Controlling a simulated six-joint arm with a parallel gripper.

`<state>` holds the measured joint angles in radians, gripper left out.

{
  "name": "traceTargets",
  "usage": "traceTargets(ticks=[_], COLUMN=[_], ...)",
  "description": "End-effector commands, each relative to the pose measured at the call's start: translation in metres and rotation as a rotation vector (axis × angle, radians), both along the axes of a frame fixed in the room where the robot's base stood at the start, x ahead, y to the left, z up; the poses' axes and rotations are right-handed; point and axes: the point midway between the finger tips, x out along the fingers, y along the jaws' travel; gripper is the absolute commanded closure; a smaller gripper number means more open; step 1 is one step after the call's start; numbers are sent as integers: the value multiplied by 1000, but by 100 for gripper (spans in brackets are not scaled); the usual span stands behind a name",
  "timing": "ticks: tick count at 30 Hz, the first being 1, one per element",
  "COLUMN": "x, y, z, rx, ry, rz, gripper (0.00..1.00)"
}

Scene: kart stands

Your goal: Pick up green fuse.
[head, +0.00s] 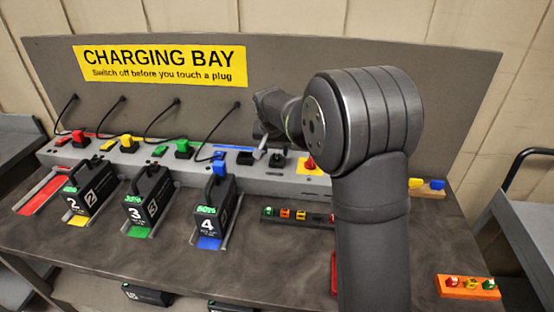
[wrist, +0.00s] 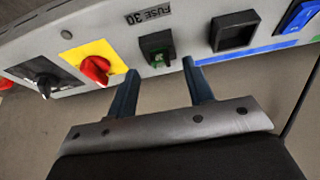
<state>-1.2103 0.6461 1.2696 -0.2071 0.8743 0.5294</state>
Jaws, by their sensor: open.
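A green fuse (wrist: 158,60) sits in a black socket under the label FUSE 30 on the grey panel, in the wrist view. In the head view it is a small green spot in a dark socket (head: 277,159), partly crowded by my arm. My gripper (wrist: 160,67) is open and empty. Its two dark blue fingers point at the panel, one to each side of the fuse's socket in the picture. I cannot tell how far the fingertips are from the fuse. In the head view my gripper (head: 262,145) hangs just in front of the panel.
A red knob on a yellow plate (wrist: 97,66) is left of the fuse in the wrist view; an empty black socket (wrist: 235,32) is right. Batteries (head: 147,204) stand on the bench. A dark rack (head: 285,218) and an orange tray (head: 467,289) hold small coloured parts.

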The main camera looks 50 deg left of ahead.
Motion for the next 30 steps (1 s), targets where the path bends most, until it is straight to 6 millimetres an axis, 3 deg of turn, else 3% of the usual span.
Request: traceTargets(ticks=[7, 14, 22, 30], x=[13, 14, 14, 14], y=[11, 12, 12, 12], z=[-32, -35, -35, -35], rx=[-3, -1, -1, -1], ry=[1, 0, 0, 0], rz=[-1, 0, 0, 0], gripper=[53, 53, 100, 100])
